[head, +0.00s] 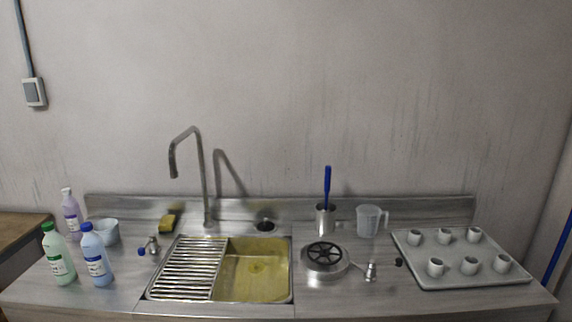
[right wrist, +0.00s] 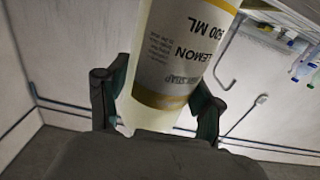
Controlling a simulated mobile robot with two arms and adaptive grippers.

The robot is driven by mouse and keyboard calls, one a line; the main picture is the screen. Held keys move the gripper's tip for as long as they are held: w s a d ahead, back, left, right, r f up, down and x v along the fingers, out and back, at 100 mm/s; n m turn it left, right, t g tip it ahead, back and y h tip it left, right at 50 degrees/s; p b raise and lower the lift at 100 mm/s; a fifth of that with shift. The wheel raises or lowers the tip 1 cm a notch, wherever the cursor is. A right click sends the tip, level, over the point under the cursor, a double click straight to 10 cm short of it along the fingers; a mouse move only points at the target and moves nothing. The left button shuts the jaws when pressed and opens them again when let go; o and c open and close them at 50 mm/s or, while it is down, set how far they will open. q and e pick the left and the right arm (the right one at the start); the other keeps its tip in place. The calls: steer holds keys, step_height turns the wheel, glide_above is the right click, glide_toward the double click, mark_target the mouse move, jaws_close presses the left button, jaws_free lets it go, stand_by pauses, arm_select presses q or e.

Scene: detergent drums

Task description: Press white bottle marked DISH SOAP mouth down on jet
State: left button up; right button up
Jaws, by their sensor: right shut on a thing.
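My right gripper (right wrist: 155,105) is shut on a pale bottle (right wrist: 190,45) in the right wrist view. Its label is white and grey with a yellow edge and reads LEMON, 500 ML and part of SOAP. The label's text is upside down in that view, as are the faucet and counter behind it. The bottle's mouth is out of view. In the head view neither gripper shows. A round rinser with dark spokes (head: 325,257) sits on the counter right of the sink; a jet in it is too small to make out.
On the steel counter (head: 400,300) stand green (head: 58,256), blue (head: 96,257) and purple (head: 71,214) bottles at left. The sink (head: 262,270) with its rack and tall faucet (head: 203,180) is central. A steel cup (head: 325,221), measuring jug (head: 371,221) and tray of cups (head: 455,280) are at right.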

stand_by(0.8)
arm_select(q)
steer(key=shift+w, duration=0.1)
